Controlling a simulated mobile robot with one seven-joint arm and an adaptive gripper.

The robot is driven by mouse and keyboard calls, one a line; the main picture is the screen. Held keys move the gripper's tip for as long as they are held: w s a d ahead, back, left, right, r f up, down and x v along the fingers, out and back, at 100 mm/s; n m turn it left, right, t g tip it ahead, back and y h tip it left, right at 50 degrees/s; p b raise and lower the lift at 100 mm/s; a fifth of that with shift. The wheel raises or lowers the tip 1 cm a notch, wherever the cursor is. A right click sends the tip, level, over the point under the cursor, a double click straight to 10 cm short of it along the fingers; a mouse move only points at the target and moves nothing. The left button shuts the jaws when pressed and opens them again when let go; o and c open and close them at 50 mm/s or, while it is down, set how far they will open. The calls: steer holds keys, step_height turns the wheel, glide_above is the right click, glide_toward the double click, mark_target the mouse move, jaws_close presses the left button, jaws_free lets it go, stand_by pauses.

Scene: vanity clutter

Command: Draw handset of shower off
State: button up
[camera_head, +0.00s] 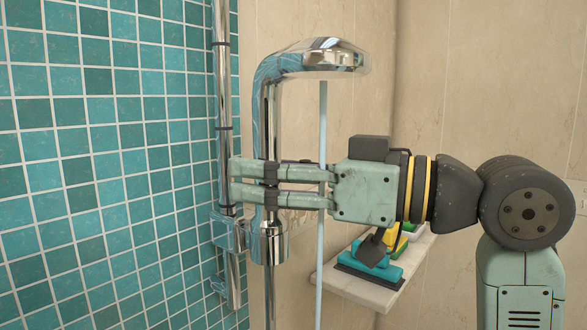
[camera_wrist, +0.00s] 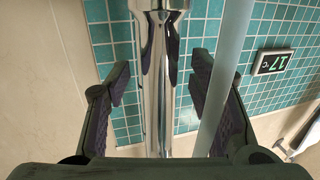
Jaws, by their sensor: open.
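The chrome shower handset has its broad head (camera_head: 325,57) at the top and its handle (camera_head: 268,115) running down to a chrome holder (camera_head: 270,245). The handset stands upright in the holder, beside a chrome rail (camera_head: 223,95). My gripper (camera_head: 242,183) reaches in from the right at the handle's lower part. In the wrist view my gripper (camera_wrist: 160,82) is open, with a finger on either side of the chrome handle (camera_wrist: 158,75) and a gap at both sides. The handle's seat inside the holder is hidden.
A pale blue vertical strand (camera_head: 322,120) hangs under the head and passes near my right finger in the wrist view (camera_wrist: 228,70). A teal tiled wall (camera_head: 100,150) is at left. A shelf (camera_head: 365,292) holds a teal-and-black tool (camera_head: 375,262). A display (camera_wrist: 271,62) is on the tiles.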

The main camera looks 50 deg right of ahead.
jaws_close()
stand_by(0.8)
